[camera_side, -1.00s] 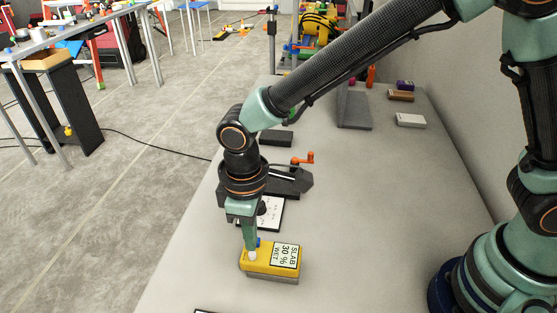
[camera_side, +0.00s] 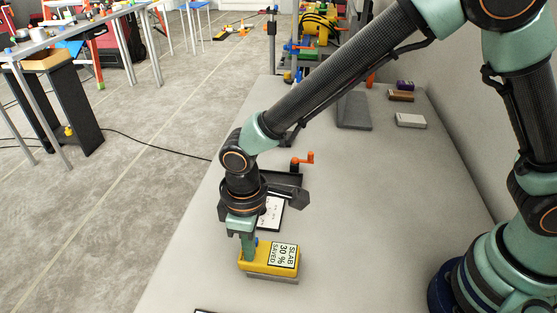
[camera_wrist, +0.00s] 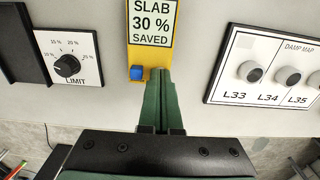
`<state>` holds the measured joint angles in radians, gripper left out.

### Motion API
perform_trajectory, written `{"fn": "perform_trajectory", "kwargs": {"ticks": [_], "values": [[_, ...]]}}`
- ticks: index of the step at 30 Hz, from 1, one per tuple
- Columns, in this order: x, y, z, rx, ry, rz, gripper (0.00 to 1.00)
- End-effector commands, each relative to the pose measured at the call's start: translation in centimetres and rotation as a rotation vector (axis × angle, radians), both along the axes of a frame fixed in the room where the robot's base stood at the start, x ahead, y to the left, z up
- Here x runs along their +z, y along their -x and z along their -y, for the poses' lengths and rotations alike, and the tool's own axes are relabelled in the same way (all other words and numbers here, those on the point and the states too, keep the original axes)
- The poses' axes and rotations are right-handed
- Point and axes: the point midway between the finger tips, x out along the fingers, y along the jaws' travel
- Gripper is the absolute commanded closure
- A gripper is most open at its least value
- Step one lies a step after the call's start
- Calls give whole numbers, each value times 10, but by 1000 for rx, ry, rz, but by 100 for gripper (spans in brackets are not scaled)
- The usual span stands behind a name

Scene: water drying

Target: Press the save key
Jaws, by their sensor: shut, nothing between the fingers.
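The yellow meter (camera_side: 270,262) lies on the bench in the side view, its screen (camera_side: 284,256) facing up. In the wrist view the screen (camera_wrist: 151,22) reads "SLAB 30 % SAVED". A blue key (camera_wrist: 137,73) shows on the yellow body (camera_wrist: 148,60), just left of my fingertips. My gripper (camera_wrist: 158,76) is shut and empty, its tips over the meter's end beside the blue key. In the side view my gripper (camera_side: 248,258) points down at the meter's left end and appears to touch it. The spot under the tips is hidden.
A limit dial (camera_wrist: 67,65) is left of the meter in the wrist view, and a damp map board (camera_wrist: 262,70) with round pegs is at right. In the side view, a grey wedge (camera_side: 354,110) and small blocks (camera_side: 410,120) stand farther back. The bench's right side is clear.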

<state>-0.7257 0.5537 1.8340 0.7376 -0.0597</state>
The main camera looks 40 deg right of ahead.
Motion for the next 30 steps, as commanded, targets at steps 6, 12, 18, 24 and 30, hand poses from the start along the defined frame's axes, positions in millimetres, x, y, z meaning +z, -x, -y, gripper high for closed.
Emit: {"fn": "perform_trajectory", "kwargs": {"ticks": [6,12,18,24,30], "values": [[-6,6,5,0,16,-18,100],[19,3,3,0,8,-10,100],[65,0,0,0,-2,2,100],[107,0,0,0,-4,4,100],[132,0,0,0,-1,1,100]]}}
